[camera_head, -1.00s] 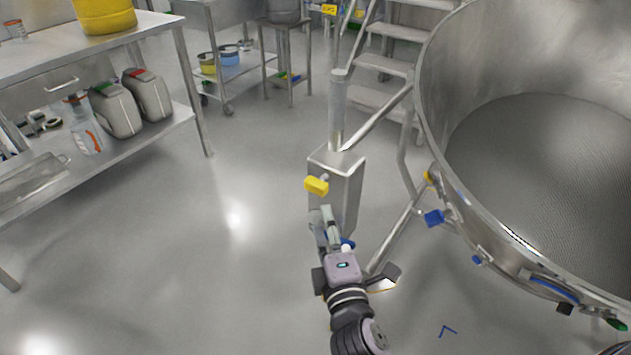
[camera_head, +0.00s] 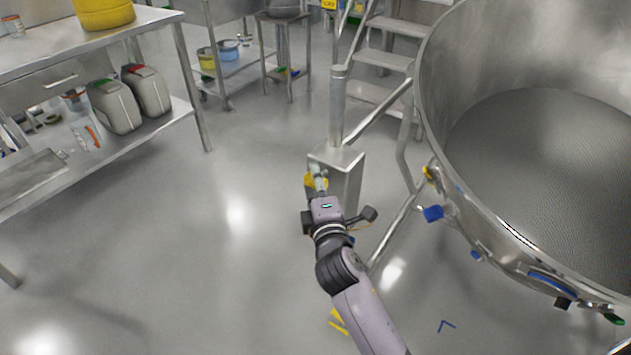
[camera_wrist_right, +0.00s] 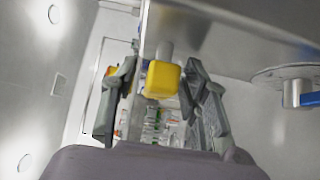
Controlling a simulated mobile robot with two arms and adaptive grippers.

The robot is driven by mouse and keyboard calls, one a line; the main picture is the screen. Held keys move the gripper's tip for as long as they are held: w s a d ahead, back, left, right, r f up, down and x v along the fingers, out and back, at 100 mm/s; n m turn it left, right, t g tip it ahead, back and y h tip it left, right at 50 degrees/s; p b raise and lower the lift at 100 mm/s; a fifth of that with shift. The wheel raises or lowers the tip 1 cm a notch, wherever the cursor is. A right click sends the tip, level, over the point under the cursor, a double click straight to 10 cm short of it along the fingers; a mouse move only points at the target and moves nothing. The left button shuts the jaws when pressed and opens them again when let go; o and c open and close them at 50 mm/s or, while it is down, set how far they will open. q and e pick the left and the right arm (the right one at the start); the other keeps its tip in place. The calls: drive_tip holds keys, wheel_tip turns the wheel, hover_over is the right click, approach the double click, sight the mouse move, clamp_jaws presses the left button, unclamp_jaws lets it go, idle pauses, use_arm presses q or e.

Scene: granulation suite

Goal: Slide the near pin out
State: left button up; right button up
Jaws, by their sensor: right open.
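The near pin has a yellow block-shaped head (camera_wrist_right: 163,80) on a short metal shaft, set in the side of a steel post (camera_head: 346,178). In the head view the pin's yellow head (camera_head: 310,182) is partly hidden behind my right gripper (camera_head: 318,172). In the right wrist view my right gripper (camera_wrist_right: 160,92) is open, with one finger on each side of the yellow head. Gaps show between the head and both fingers, so it is not gripped. My left gripper is not in view.
A large steel bowl (camera_head: 437,130) with blue and yellow fittings stands at the right. Metal steps (camera_head: 385,60) rise behind the post. A steel bench (camera_head: 150,22) with canisters on its lower shelf stands at the left. The floor between is clear.

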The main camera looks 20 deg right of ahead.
drive_tip(key=shift+c, duration=0.4)
clamp_jaws()
